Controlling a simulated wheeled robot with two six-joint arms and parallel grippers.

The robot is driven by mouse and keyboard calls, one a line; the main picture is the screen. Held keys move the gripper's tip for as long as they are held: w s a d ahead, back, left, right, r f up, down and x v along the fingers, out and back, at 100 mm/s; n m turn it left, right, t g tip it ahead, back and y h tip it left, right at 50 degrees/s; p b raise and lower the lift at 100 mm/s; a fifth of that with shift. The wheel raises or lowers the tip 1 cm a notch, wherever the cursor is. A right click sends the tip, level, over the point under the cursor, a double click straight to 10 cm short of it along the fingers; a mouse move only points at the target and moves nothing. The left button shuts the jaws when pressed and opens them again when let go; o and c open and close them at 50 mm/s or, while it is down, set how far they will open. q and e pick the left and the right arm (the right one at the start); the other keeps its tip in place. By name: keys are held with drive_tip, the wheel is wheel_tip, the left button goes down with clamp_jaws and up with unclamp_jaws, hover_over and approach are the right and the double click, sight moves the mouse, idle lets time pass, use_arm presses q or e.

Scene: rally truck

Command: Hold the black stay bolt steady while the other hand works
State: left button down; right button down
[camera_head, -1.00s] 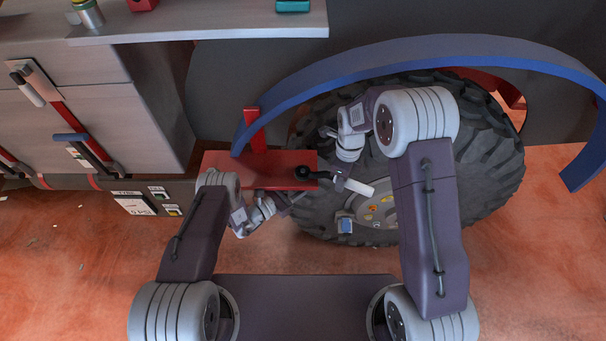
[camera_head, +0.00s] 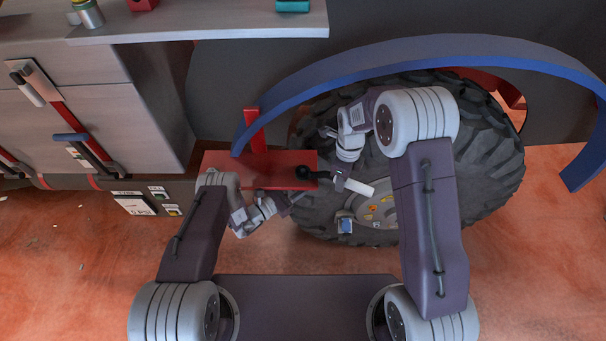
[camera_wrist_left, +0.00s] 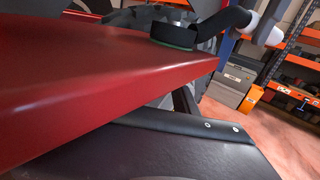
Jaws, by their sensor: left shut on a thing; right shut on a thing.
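A red bracket (camera_head: 250,168) reaches out flat in front of the wheel. It also crosses the left wrist view (camera_wrist_left: 100,75). A black-headed wrench (camera_head: 303,173) with a white grip sits on the bracket's right end; its round head shows in the left wrist view (camera_wrist_left: 172,36). My right gripper (camera_head: 338,180) is shut on the wrench near the white grip. My left gripper (camera_head: 290,201) is shut, low against the bracket's front right underside. The black stay bolt is not clearly visible; the bracket and my left gripper hide the place where it is held.
A large black tyre (camera_head: 480,165) stands right behind my right arm, under a blue curved fender (camera_head: 430,45). A grey cabinet (camera_head: 100,120) with tools on its front is at left. A shelf top (camera_head: 220,20) is above it. The floor (camera_head: 540,260) at right is clear.

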drive_tip(key=shift+w, duration=0.1)
idle(0.6)
drive_tip(key=shift+w+d, duration=0.15)
drive_tip(key=shift+r, duration=1.2)
idle(1.5)
drive_tip(key=shift+r, duration=3.4)
use_arm(q)
drive_tip(key=c, duration=0.9)
unclamp_jaws()
drive_tip(key=shift+a, duration=0.1)
